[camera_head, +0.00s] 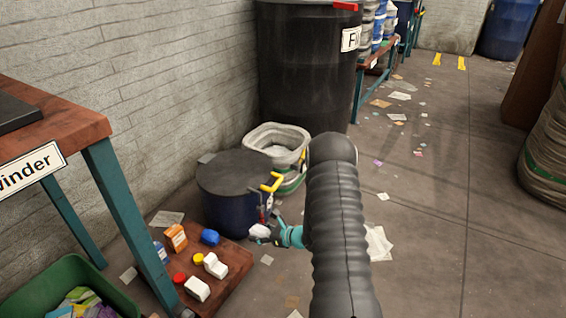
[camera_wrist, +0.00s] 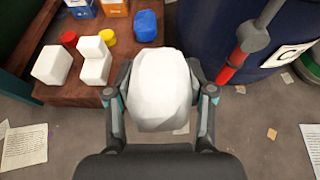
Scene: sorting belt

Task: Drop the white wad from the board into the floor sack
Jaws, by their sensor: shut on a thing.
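My gripper (camera_wrist: 160,98) is shut on the white wad (camera_wrist: 160,88), a rounded pale lump between its two fingers. In the head view the wad (camera_head: 259,231) is held beside the wooden board (camera_head: 236,264), in front of the dark blue drum. The board also shows in the wrist view (camera_wrist: 70,92), with the wad clear of its right edge. A bulging woven sack (camera_head: 548,165) stands on the floor at the right edge of the head view, partly cut off; its opening is not visible.
The board holds white containers (camera_head: 197,289), an orange box (camera_head: 176,238) and a blue item (camera_head: 210,237). A lidded blue drum (camera_head: 236,190), a pale lined tub (camera_head: 278,140) and a tall black bin (camera_head: 305,75) stand behind. The floor at centre right is mostly clear, with scattered papers.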

